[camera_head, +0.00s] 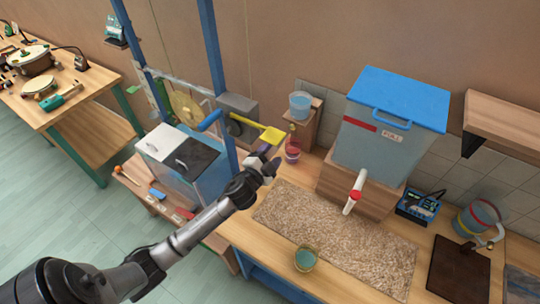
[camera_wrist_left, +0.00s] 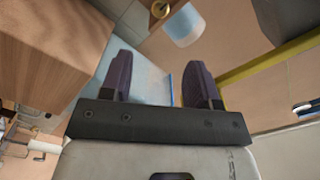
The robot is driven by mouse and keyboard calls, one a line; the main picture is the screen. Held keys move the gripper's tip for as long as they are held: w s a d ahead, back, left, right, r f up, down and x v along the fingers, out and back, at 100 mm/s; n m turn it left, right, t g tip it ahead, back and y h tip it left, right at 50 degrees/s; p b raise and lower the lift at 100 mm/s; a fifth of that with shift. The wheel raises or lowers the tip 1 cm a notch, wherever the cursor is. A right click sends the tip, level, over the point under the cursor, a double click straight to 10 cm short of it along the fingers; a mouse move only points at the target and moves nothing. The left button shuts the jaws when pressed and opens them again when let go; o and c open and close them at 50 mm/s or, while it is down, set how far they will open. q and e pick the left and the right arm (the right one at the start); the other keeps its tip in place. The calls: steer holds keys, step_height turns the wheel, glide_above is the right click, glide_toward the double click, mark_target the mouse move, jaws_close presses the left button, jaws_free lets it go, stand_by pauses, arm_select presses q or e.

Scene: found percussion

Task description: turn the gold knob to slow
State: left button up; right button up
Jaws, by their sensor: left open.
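A small gold round part, which looks like the gold knob (camera_head: 291,127), shows on the front of a wooden stand at the back wall; its setting is too small to read. In the left wrist view a gold round part (camera_wrist_left: 163,9) shows at the top edge, partly cut off, beyond the fingertips. My left gripper (camera_head: 271,158) is to the left of the stand and below it in the picture, apart from the knob. In the left wrist view its two dark fingers (camera_wrist_left: 159,72) are spread with nothing between them. My right gripper is not in view.
A translucent cup (camera_head: 300,102) sits on the stand, with a red-tinted container (camera_head: 292,152) below. A yellow paddle (camera_head: 271,136) and blue posts (camera_head: 212,50) are close to my left gripper. A blue-lidded tank (camera_head: 385,135) stands right. The textured mat (camera_head: 335,235) is mostly clear.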

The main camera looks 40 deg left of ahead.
arm_select(q)
steer(key=shift+s, duration=0.2)
stand_by(0.6)
step_height(320, 180, down, 3)
steer(key=s+a+n+g+y, duration=0.3)
steer(key=n+g, duration=0.1)
steer(key=g, duration=0.1)
steer(key=s+d+f+n+g+h, duration=0.25)
steer(key=s+d+g+h, duration=0.35)
steer(key=s+d, duration=1.2)
steer(key=s+d+f+g+h, duration=0.1)
steer(key=s+f, duration=0.1)
steer(key=s, duration=0.3)
steer(key=s+d+f+g, duration=0.1)
steer(key=s+f+g, duration=0.15)
steer(key=s, duration=0.25)
steer(key=w+p+v, duration=0.2)
steer(key=p+v, duration=0.8)
steer(key=p, duration=0.1)
steer(key=w+r+p+v, duration=0.1)
steer(key=w+p+v, duration=0.1)
steer(key=p+v, duration=0.8)
steer(key=shift+d+r+p, duration=0.15)
steer(key=shift+p, duration=0.2)
